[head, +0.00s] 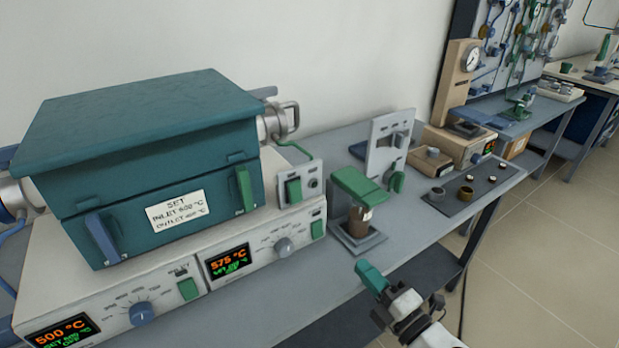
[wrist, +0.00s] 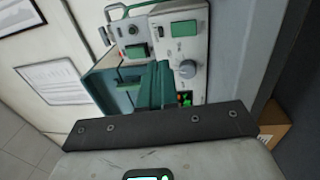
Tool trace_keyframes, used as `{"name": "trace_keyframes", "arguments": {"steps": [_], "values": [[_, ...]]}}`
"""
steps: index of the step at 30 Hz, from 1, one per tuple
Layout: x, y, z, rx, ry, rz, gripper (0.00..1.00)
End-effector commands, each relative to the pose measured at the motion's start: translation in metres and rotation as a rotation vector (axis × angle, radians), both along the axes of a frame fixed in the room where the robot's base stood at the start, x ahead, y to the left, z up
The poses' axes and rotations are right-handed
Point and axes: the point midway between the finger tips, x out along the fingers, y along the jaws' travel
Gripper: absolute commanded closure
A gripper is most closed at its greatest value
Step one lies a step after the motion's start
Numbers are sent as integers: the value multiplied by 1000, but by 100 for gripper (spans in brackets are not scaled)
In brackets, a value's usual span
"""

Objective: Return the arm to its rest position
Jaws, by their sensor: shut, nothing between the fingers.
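My gripper (head: 371,276) is at the lower middle right of the head view, in front of the bench's front edge. Its teal fingers are shut with nothing between them. The closed fingers also show in the middle of the wrist view (wrist: 153,82), pointing at a pale control panel with a green button (wrist: 184,28) and a grey knob (wrist: 184,69). Much of my arm lies outside the head view.
The teal furnace (head: 150,150) sits on a pale control unit (head: 180,290) at left. A green-topped stand (head: 358,185) holding a brown vessel (head: 360,222) is behind my gripper. A dark tray (head: 480,188) lies at the bench's right end. Open floor (head: 560,260) is at right.

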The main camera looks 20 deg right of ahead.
Motion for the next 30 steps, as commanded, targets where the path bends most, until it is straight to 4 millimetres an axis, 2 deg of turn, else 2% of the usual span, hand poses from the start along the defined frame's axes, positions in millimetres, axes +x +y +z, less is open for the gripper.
{"name": "trace_keyframes", "arguments": {"steps": [2, 5, 8, 12, 15, 19, 21, 24, 26, 30], "values": [[0, -1, 1, 3, 0, -4, 100], [-1, -14, 9, 49, 3, -65, 100], [-5, -41, 22, 149, 17, -190, 100], [-20, -91, 31, 354, 76, -417, 100], [-38, -121, 25, 507, 146, -569, 100], [-67, -148, 6, 702, 274, -750, 100], [-85, -155, -8, 800, 359, -839, 100], [-113, -156, -30, 929, 502, -954, 100], [-133, -152, -43, 997, 600, -1018, 100], [-181, -129, -67, 1123, 858, -1148, 100]]}}
